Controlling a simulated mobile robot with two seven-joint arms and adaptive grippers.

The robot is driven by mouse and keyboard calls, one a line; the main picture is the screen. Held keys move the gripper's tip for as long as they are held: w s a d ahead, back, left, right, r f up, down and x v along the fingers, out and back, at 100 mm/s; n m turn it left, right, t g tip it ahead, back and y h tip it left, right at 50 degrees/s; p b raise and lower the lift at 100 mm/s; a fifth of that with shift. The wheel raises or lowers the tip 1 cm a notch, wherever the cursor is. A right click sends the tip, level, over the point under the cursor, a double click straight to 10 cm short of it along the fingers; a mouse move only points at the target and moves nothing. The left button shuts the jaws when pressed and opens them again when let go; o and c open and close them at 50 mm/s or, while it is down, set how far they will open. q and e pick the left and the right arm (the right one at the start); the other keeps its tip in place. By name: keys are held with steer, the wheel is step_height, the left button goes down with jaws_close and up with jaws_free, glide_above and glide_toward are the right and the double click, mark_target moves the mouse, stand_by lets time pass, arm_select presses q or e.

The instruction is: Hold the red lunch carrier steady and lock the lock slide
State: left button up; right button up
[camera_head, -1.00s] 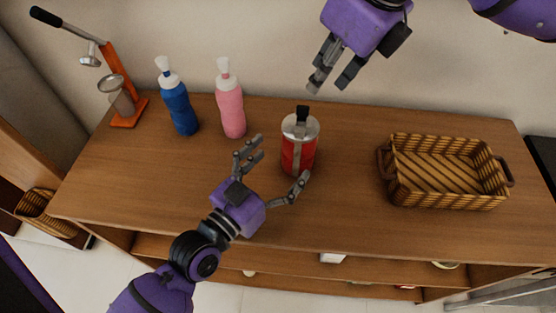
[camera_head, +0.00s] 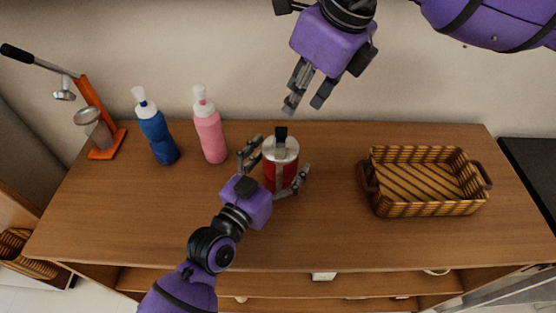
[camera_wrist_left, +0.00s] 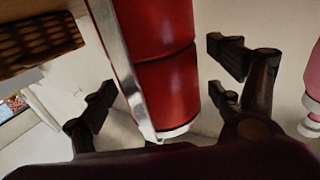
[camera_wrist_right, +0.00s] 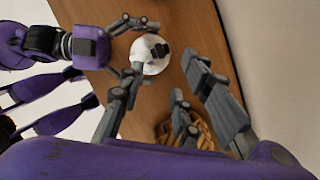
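The red lunch carrier (camera_head: 280,173) stands upright on the wooden counter, with a silver lid and a black top piece (camera_head: 281,134). My left gripper (camera_head: 275,172) is open, with its fingers on either side of the carrier. In the left wrist view the red carrier body (camera_wrist_left: 165,85) stands between the spread fingers, with a silver strip along its side; a gap shows at the fingers. My right gripper (camera_head: 305,105) is open and empty, above and behind the carrier. In the right wrist view the carrier's lid (camera_wrist_right: 150,52) shows beyond the right fingers. I cannot make out the slide's position.
A blue bottle (camera_head: 157,135) and a pink bottle (camera_head: 210,133) stand left of the carrier. An orange juicer press (camera_head: 108,145) is at the far left. A wicker basket (camera_head: 425,208) sits to the right. The counter between carrier and basket is clear.

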arm_select(q)
steer(key=c, duration=1.7)
arm_select(e)
steer(key=shift+c, duration=1.1)
steer(key=shift+s+d+f, duration=0.1)
steer(key=shift+f, duration=0.25)
steer(key=shift+c, duration=1.2)
steer(key=shift+m+g, duration=0.5)
steer(key=shift+g, duration=0.2)
steer(key=d+f, duration=0.1)
steer(key=f, duration=0.2)
steer(key=s+d+f, duration=0.1)
steer(key=f, duration=0.1)
steer(key=shift+d, duration=0.3)
jaws_close()
steer(key=s+d+f+m+g+y, duration=0.1)
steer(key=s+f+m+g+y, duration=0.6)
steer(key=s+m, duration=0.5)
steer(key=w+d+n+t+y, duration=0.3)
steer(key=w+n+t, duration=0.3)
steer(key=n, duration=1)
steer(key=w+d+r+n+t+y, duration=0.1)
steer(key=w+d+n+t+y, duration=0.2)
steer(key=w+n+t, duration=0.4)
steer(key=w+n, duration=0.6)
steer(key=n, duration=0.4)
steer(key=shift+w+d, duration=0.15)
steer(key=shift+w, duration=0.1)
steer(key=shift+r, duration=0.1)
